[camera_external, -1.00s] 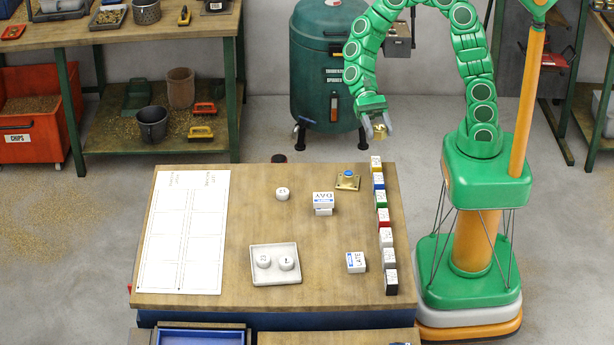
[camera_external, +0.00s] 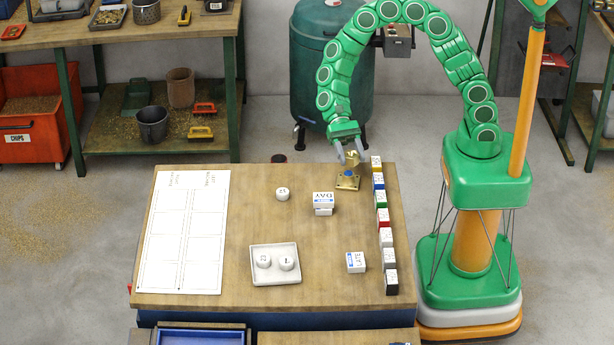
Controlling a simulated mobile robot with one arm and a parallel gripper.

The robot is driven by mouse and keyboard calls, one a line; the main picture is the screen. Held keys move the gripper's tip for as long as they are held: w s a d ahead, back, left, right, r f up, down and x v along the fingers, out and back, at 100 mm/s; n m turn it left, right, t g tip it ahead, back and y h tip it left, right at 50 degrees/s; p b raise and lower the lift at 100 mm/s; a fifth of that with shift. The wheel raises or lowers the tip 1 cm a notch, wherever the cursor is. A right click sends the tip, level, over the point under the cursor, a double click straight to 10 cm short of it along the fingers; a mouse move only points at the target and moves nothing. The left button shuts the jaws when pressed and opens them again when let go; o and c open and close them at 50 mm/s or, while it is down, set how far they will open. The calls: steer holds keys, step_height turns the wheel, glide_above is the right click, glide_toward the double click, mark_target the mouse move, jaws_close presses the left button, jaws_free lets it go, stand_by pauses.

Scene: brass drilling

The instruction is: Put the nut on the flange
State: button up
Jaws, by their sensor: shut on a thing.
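The flange (camera_external: 347,184) is a small square brass plate with a blue centre, lying near the back right of the wooden table. My gripper (camera_external: 351,156) points down just above the flange. It is shut on a small brass nut (camera_external: 352,160). The nut appears directly over or slightly behind the blue centre; I cannot tell whether it touches the flange. The nut and the fingers hide part of the flange's back side.
A row of coloured labelled blocks (camera_external: 386,234) runs along the table's right edge, close to the flange. A DAY block (camera_external: 323,198) stands left of it. A white tray (camera_external: 275,278) with two round pieces and a LATE block (camera_external: 356,262) are nearer the front.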

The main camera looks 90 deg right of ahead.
mark_target(349, 165)
steer(key=shift+w+a+f, duration=0.15)
steer(key=shift+w+f, duration=0.15)
steer(key=shift+f, duration=1.6)
steer(key=shift+f, duration=0.1)
steer(key=o, duration=1.4)
steer(key=shift+c, duration=0.2)
steer(key=v, duration=1.2)
steer(key=shift+r, duration=0.25)
